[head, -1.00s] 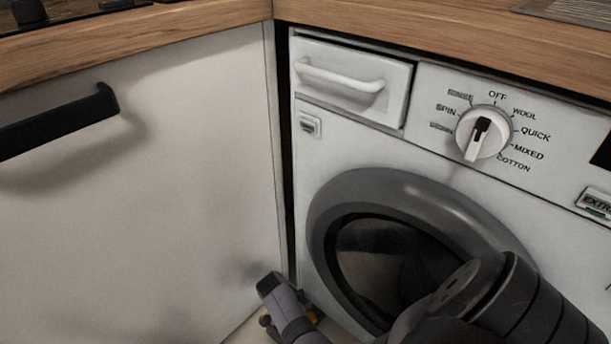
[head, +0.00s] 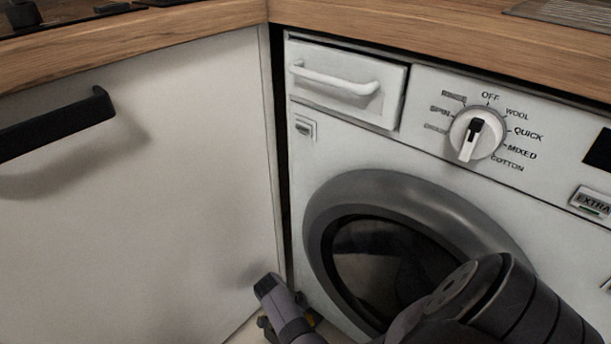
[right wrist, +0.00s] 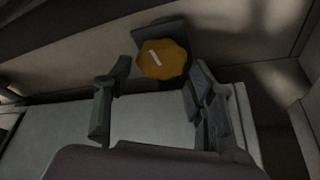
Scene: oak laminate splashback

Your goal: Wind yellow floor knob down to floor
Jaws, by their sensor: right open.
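The yellow floor knob (right wrist: 162,60) is a lobed, orange-yellow disc with a short white mark on its face, in the right wrist view. It sits at the upper middle, in front of a dark block-like part. My right gripper (right wrist: 157,82) is open, with one finger left of the knob and the other close to its right side. I cannot tell whether either finger touches it. In the head view my right arm reaches down to the gripper (head: 268,326), low by the washing machine's left corner; the knob is not clear there. My left gripper is out of view.
The washing machine (head: 340,150) has a round grey door, drawer and white dial (head: 476,134). A white cabinet door (head: 150,200) with a black handle (head: 60,123) meets it at a narrow dark gap. A wooden worktop (head: 150,42) runs above both.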

